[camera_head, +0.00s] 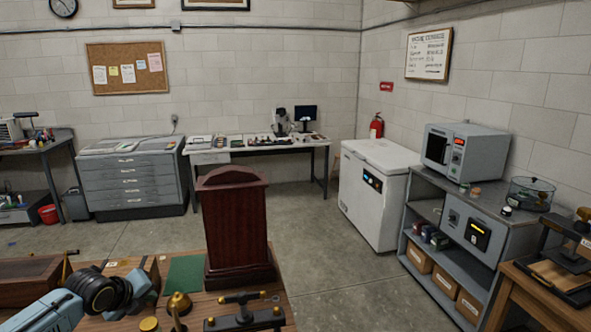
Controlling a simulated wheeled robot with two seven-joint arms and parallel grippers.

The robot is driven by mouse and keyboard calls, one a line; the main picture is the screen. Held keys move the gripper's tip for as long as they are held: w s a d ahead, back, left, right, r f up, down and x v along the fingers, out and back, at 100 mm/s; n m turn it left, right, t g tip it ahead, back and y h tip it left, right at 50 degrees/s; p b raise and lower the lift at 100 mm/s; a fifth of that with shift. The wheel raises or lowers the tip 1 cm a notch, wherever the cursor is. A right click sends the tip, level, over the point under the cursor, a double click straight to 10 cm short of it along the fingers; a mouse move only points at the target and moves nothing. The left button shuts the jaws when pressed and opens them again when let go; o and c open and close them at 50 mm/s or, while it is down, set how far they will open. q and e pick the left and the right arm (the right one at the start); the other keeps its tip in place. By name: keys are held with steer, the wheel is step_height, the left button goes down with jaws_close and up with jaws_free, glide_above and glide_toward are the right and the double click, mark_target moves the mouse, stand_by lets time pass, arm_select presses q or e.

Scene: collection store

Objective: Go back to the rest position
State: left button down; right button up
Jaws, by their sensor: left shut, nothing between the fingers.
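My left arm comes in from the lower left, and my left gripper (146,284) is over the wooden table at the bottom of the view. It is shut and empty, beyond the black wrist ring. It is left of the green mat (185,274) and of the tall dark red wooden case (236,225). My right gripper is not in view.
A brass bell-like piece (179,304) and a black-and-brass tool (243,319) stand near the table's front. A brown wooden box (28,282) lies at the left. A white chest freezer (375,205) and grey shelf unit (440,258) stand right; open floor lies between.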

arm_select(q)
steer(key=s+d+f+n+g+h, duration=0.1)
steer(key=s+d+f+n+g, duration=0.1)
steer(key=s+d+f+n, duration=0.45)
steer(key=s+d+f+n+g+h, duration=0.1)
steer(key=s+d+f+n, duration=0.15)
steer(key=s+d, duration=0.8)
steer(key=s+a+r+n+g+y, duration=0.1)
steer(key=s+a+n+y, duration=0.1)
steer(key=s+n, duration=0.75)
steer(key=s+a+r+n+g+y, duration=0.1)
steer(key=s+n, duration=0.6)
steer(key=s, duration=0.5)
step_height(320, 180, down, 32)
steer(key=s+g+b, duration=0.2)
steer(key=b, duration=0.5)
steer(key=s+a+f+b, duration=0.2)
steer(key=s+f+b, duration=0.3)
steer(key=s+f, duration=1)
step_height(320, 180, down, 5)
steer(key=shift+s+a+r+g+b, duration=0.15)
steer(key=shift+s+a+g+b, duration=0.15)
steer(key=shift+s+a+g, duration=0.1)
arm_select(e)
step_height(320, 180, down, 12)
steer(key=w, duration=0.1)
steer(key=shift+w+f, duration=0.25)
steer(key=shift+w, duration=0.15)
